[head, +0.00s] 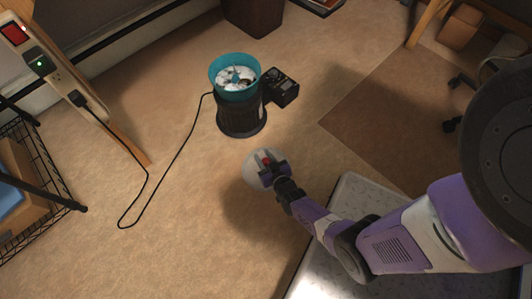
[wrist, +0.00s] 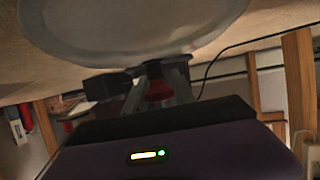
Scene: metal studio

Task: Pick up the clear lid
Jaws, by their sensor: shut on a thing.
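The clear lid (head: 250,171) is a pale, round, see-through disc in the middle of the head view, with a red knob (head: 266,160). My gripper (head: 269,168) is over the lid and shut on it, at the red knob as far as I can see. In the wrist view the lid (wrist: 130,25) fills the top, its rim cut off by the frame. The red knob (wrist: 157,88) shows there between the fingers of my gripper (wrist: 156,82). The lid appears held above the floor, with a soft shadow below it.
A dark ribbed canister (head: 240,120) with a teal bowl-like top (head: 234,63) and a black control box (head: 281,88) stands behind the lid. Its black cord runs left to a power strip (head: 62,80). A wire rack (head: 62,188) is at left. Carpet around the lid is clear.

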